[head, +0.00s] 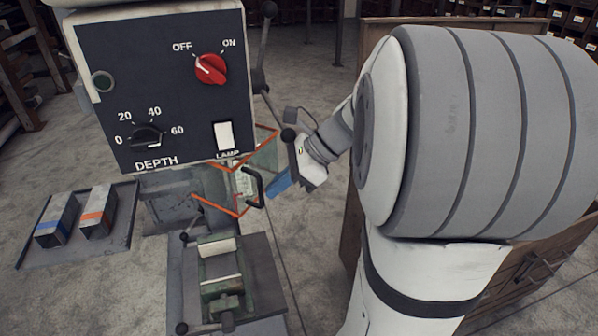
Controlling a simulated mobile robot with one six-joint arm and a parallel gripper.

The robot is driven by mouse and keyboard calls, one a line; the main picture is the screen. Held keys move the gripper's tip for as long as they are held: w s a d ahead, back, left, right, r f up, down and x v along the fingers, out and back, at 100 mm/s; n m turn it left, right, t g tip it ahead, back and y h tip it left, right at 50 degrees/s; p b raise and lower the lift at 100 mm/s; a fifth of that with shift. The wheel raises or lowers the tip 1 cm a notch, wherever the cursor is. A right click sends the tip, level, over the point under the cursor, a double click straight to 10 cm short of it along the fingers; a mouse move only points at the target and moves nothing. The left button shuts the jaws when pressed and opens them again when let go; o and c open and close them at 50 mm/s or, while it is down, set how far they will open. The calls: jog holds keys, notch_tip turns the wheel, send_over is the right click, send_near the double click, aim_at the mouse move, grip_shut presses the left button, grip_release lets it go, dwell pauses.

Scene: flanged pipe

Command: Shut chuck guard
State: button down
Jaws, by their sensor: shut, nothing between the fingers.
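The chuck guard (217,206) is a clear panel with orange edges below the drill press head. A dark bar handle (259,188) stands out on its right side. The angle does not show clearly how far the guard is swung, and the chuck behind it is mostly hidden. My gripper (274,189) comes in from the right with blue fingers shut and empty. Its tips are just right of the handle in the picture; I cannot tell whether they touch it.
The press head (160,85) carries a red switch (211,68), a depth dial (146,136) and a lamp switch (224,135). Feed levers (262,50) stick out at its right. A green vise (222,282) sits below. A tray (122,240) with two blocks lies left. A wooden cabinet (535,275) stands right.

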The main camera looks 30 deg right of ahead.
jog(key=shift+d, duration=0.1)
jog(key=shift+d, duration=0.1)
jog(key=s+d+r+n+b, duration=0.25)
jog(key=d+n+b, duration=0.25)
jog(key=n, duration=0.4)
jog(key=s+d+r+n+b, duration=0.1)
jog(key=d+r+n+b, duration=0.35)
jog(key=n, duration=0.45)
jog(key=a+r+p+x, duration=0.1)
jog(key=r+x, duration=0.1)
jog(key=x, duration=1)
jog(key=shift+w+a, duration=0.4)
jog(key=shift+a, duration=0.05)
